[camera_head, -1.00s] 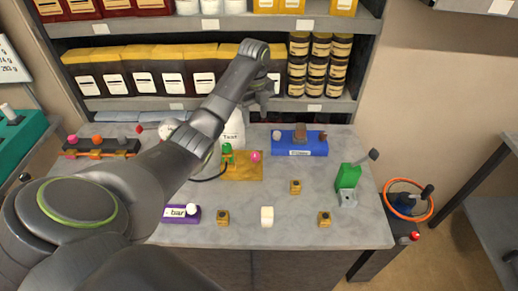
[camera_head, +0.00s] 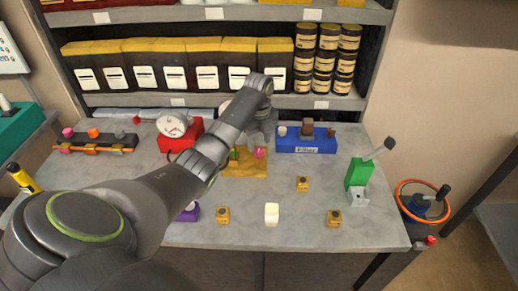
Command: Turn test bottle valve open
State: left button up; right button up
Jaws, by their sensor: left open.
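My left arm reaches in from the left across the counter. Its open gripper (camera_head: 262,132) points down just above a pink knob (camera_head: 260,153) on a yellow base (camera_head: 247,170); I cannot tell whether they touch. A green fitting (camera_head: 234,153) on the same base is partly hidden behind my arm. The white test bottle is almost wholly hidden behind my arm, with only a pale bit (camera_head: 225,107) showing. Which part is the test bottle valve is not clear. My right gripper is not in view.
A blue filter block (camera_head: 306,147) stands right of the gripper, a red gauge (camera_head: 180,130) left of it. A green block with a lever (camera_head: 358,173), several small yellow blocks and a white cube (camera_head: 271,214) occupy the front and right. Shelves with bags and jars rise behind.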

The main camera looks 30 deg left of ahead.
aim_at(259, 152)
pick_arm(q)
jog(key=shift+f, duration=1.4)
jog(key=shift+c, duration=0.2)
jog(key=shift+s, duration=0.1)
jog(key=c, duration=0.9)
